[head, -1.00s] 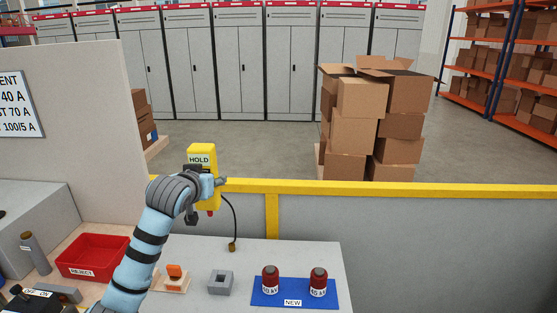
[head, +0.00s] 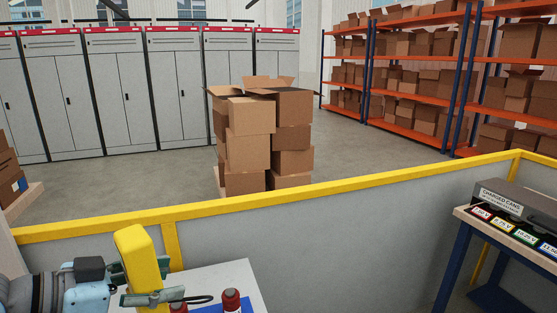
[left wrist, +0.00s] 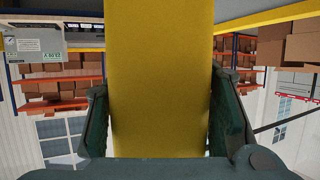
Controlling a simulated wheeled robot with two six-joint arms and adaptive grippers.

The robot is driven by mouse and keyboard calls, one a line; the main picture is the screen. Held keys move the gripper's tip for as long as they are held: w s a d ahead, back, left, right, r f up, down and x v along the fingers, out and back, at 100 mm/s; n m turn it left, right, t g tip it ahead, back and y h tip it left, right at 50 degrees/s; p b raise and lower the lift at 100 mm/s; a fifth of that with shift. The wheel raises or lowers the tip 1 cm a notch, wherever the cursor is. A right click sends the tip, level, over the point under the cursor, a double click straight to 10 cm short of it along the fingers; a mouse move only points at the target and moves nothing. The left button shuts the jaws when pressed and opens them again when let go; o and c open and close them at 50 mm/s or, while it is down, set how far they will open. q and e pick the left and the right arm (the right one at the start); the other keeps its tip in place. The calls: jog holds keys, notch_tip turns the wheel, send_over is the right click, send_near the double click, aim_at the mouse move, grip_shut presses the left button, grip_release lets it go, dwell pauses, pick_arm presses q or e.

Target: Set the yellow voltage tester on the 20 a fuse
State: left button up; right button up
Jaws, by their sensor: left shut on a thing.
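The yellow voltage tester (head: 138,262) is upright at the lower left of the head view, held above the bench area. My left gripper (head: 146,281) is shut on it, with fingers on both sides. In the left wrist view the tester's plain yellow body (left wrist: 160,75) fills the middle between the fingers (left wrist: 160,120). Two dark red fuses show below: one (head: 179,306) partly hidden behind the gripper, one (head: 231,301) further right. Their labels are cut off, so I cannot tell which is 20 A. My right gripper is not in view.
The fuses stand by a blue mat (head: 247,306) on a light bench top (head: 237,271). A yellow-topped grey barrier (head: 330,240) runs behind. At right, a table (head: 463,212) carries a grey box (head: 530,203) labelled as charged cans. Stacked cartons (head: 250,150) stand beyond.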

pick_arm(q)
jog(key=s+f, duration=0.3)
jog(key=f, duration=0.3)
jog(key=s+d+f+m+g+h+b, duration=0.1)
jog(key=s+f, duration=0.3)
jog(key=f, duration=0.2)
jog(key=shift+s+d+f+b, duration=0.2)
jog(key=shift+f+b, duration=0.1)
jog(key=shift+f, duration=0.1)
